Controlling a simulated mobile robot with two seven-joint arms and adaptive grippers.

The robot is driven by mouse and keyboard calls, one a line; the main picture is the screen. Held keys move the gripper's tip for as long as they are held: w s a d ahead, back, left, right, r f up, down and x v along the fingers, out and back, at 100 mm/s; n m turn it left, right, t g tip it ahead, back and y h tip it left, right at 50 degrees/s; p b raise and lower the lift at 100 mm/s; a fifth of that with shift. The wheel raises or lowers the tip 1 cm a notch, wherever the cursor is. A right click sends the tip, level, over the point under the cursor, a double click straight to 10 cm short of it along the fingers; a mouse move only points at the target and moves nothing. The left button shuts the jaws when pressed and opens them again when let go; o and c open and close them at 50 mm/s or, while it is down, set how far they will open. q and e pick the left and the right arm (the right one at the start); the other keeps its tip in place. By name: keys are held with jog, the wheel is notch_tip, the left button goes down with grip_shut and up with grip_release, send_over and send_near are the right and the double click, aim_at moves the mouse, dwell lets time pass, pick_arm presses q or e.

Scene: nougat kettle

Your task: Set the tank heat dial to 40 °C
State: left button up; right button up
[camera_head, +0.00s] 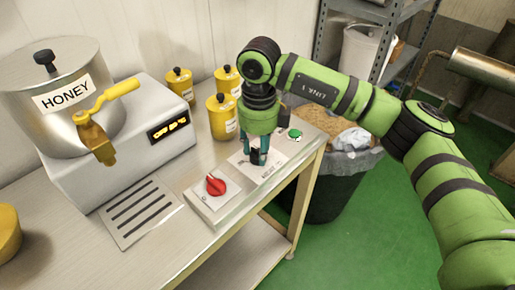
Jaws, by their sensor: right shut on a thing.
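My right gripper (258,157) points down over the middle plate (240,162) of the control panel on the bench. Its fingers are shut on a small dark dial, mostly hidden between the fingertips. I cannot read the dial's setting, and the plate's lettering is too small to read. The honey tank (60,98) stands on a white base at the left. A display (170,127) on that base shows yellow characters that are too small to read. My left gripper is not in view.
A red knob (215,185) sits in front of the gripper and a green button (295,134) behind it, on the same panel. Several yellow jars (221,118) stand close behind. A yellow tap handle (108,95) juts from the tank. A lined bin (335,190) stands past the bench's edge.

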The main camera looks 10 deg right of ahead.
jog(key=shift+s+d+f, duration=0.1)
jog(key=shift+d, duration=0.1)
jog(key=o, duration=1.1)
jog(key=shift+d, duration=0.15)
jog(key=shift+a+r, duration=0.2)
jog(key=shift+r, duration=0.1)
notch_tip(320, 180, up, 12)
jog(key=shift+d+f, duration=0.15)
jog(key=shift+f, duration=0.1)
